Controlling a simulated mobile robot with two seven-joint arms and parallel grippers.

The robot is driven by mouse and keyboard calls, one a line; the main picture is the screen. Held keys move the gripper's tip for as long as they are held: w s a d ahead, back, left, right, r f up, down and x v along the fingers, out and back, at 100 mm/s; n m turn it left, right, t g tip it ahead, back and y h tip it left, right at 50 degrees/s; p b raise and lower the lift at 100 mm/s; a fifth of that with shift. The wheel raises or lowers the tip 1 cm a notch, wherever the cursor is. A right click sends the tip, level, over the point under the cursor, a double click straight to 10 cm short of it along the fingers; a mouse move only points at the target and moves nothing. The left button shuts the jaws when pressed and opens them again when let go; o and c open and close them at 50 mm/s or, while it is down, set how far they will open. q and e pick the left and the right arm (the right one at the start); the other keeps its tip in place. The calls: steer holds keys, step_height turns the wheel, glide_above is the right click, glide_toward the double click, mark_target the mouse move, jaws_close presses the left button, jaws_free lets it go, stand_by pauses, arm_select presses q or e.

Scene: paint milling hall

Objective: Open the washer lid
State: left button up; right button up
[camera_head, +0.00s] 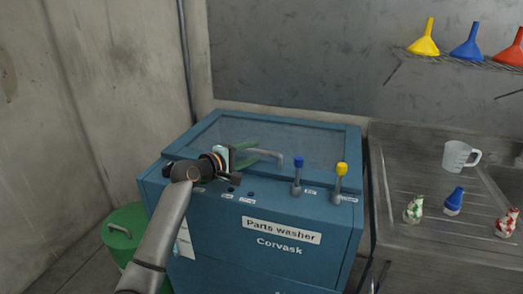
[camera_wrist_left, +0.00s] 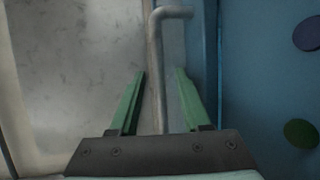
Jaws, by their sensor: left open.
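The blue parts washer (camera_head: 265,240) stands ahead, labelled "Parts washer". Its lid (camera_head: 300,135), a grey see-through panel in a blue frame, looks shut. A grey bar handle (camera_head: 267,153) with a bent end sits near the lid's front edge; it also shows in the left wrist view (camera_wrist_left: 156,60). My left gripper (camera_head: 252,152) is open at the handle's left part. In the left wrist view its green fingers (camera_wrist_left: 159,72) stand on either side of the bar, with gaps showing. My right gripper is not in view.
A blue-topped lever (camera_head: 298,178) and a yellow-topped lever (camera_head: 340,183) stand on the washer's front ledge, right of the handle. A green bin (camera_head: 124,232) is at left. A sink counter (camera_head: 418,235) with a jug (camera_head: 458,157) and small bottles is at right.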

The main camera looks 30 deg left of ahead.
arm_select(q)
steer(key=shift+x, duration=2.25)
steer(key=shift+c, duration=0.3)
jaws_close()
